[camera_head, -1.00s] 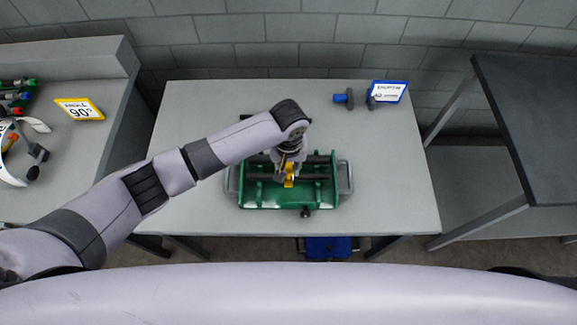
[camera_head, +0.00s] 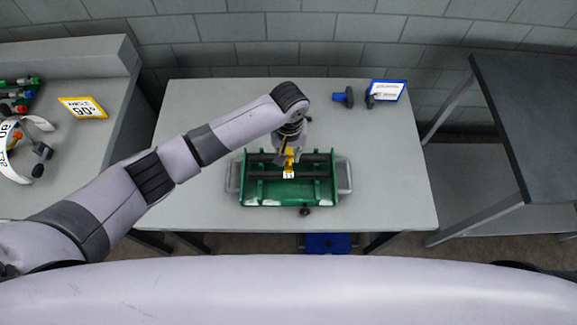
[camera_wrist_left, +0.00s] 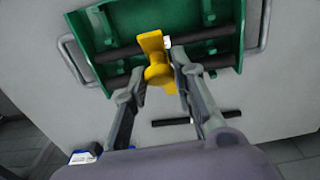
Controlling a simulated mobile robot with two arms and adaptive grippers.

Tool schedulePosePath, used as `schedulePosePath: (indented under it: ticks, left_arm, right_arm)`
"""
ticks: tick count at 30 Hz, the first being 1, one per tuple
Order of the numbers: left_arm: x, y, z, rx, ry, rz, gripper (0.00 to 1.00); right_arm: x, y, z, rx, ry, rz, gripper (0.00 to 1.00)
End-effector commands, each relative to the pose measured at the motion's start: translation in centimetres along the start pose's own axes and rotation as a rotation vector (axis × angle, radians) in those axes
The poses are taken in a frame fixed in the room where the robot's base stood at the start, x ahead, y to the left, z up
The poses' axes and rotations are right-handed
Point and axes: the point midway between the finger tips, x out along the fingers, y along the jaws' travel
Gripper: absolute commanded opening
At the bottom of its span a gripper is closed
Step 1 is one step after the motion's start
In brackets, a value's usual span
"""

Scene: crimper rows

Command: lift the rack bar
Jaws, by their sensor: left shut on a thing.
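The green rack (camera_head: 262,195) sits on the grey table, with grey loop handles at both ends. Dark bars (camera_head: 318,173) run across it; the wrist view shows two bars (camera_wrist_left: 205,35), close together. A yellow grip piece (camera_head: 290,165) with a white label stands at the middle of the bars and also shows in the wrist view (camera_wrist_left: 154,50). My left gripper (camera_head: 289,155) is over the rack, its fingers shut on the yellow piece. I cannot tell whether the bar is clear of the rack. My right gripper is not in view.
A blue-and-black tool (camera_head: 345,97) and a blue-edged sign (camera_head: 387,91) stand at the table's back right. A left bench holds a yellow 90° sign (camera_head: 83,107) and several tools. A dark table (camera_head: 530,110) stands at right. A blue object (camera_head: 328,243) is below the front edge.

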Motion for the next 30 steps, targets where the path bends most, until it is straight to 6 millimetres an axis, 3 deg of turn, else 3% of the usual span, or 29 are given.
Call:
schedulePosePath:
  ticks: [30]
  left_arm:
    - [-3.9, 0.1, -6.2, 0.000, 0.006, 0.002, 0.11]
  right_arm:
    - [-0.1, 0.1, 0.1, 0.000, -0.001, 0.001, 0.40]
